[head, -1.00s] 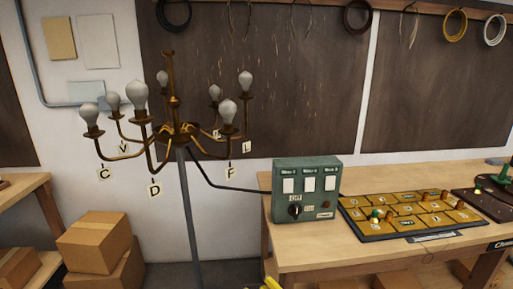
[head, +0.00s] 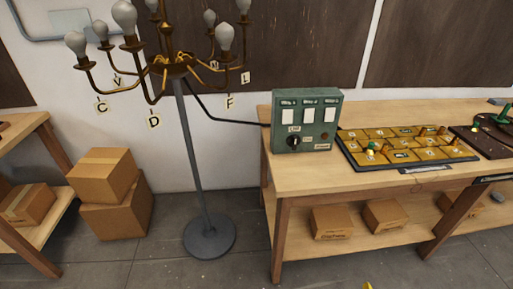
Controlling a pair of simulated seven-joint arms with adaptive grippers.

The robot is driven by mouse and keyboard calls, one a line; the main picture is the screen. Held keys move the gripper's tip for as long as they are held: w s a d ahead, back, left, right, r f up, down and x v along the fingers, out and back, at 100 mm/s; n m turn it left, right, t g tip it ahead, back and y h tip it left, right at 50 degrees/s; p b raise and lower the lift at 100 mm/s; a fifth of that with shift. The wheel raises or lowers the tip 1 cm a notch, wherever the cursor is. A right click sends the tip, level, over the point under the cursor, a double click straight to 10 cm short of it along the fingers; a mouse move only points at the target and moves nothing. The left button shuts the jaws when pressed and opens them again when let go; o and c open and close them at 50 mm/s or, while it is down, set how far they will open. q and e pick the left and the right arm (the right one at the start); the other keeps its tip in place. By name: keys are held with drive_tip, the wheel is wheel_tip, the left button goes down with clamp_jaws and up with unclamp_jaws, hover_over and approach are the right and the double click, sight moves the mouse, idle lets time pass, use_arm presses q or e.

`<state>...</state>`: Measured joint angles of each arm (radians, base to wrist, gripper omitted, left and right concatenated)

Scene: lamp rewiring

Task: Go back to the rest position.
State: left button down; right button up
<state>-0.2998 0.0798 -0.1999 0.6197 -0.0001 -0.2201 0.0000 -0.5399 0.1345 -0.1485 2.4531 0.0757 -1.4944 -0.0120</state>
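Neither of my grippers shows clearly in the head view. Only a small yellow tip (head: 368,285) pokes in at the bottom edge, and I cannot tell what it belongs to. The brass chandelier lamp (head: 172,70) stands upright on a grey pole (head: 194,150) with a round base (head: 209,236) on the floor. Its curved arms carry several pale bulbs and hanging letter tags, including C, V, D, F and L. The top of the lamp is cut off by the frame. A dark cable runs from it to the green switch box (head: 306,120) on the workbench.
The wooden workbench (head: 375,179) also holds a yellow tiled board (head: 405,145) and a dark board (head: 487,137) with green parts. Cardboard boxes (head: 102,176) are stacked left of the lamp, beside another table (head: 24,127). The grey floor in front is clear.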

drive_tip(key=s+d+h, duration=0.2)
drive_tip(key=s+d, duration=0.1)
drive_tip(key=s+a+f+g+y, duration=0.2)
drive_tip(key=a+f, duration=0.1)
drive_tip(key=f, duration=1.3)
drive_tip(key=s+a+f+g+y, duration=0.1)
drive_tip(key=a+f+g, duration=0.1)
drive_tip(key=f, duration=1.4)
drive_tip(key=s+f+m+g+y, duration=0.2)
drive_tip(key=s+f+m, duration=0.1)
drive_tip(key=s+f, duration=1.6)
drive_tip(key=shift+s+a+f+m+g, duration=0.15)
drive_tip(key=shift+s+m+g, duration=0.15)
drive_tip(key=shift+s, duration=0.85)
